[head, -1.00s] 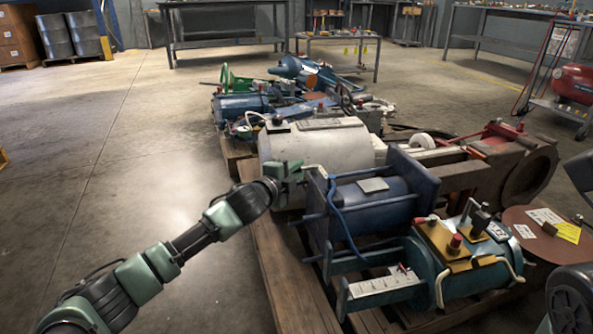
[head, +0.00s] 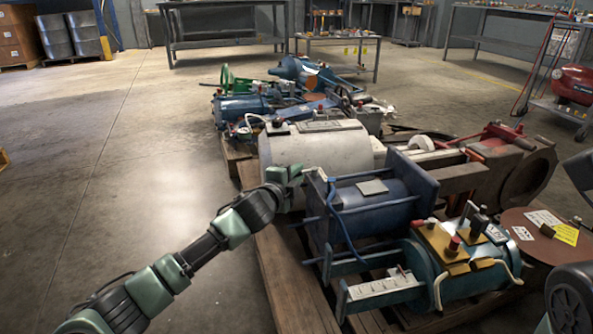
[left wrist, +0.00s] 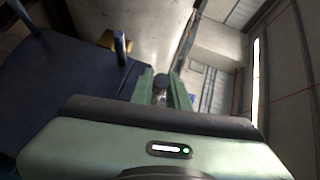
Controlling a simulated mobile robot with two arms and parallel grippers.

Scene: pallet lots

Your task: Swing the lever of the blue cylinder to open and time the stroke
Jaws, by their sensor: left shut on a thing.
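The blue cylinder (head: 381,209) lies on a wooden pallet between two square dark blue end plates, with a blue hose at its near left. A short pale lever (head: 318,172) stands at the top of its left end plate. My left gripper (head: 299,171) is at this lever, left of the cylinder. In the left wrist view, the green fingers (left wrist: 163,90) close around a dark round knob (left wrist: 161,81) at the lever's end; the rest of the lever is hard to make out. My right gripper is not in view.
A teal cylinder (head: 443,262) with a brass-coloured plate lies in front of the blue one. A large white cylinder (head: 315,156) lies close behind my left gripper. Rusty red machinery (head: 503,160) stands to the right. The concrete floor (head: 130,150) at left is clear.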

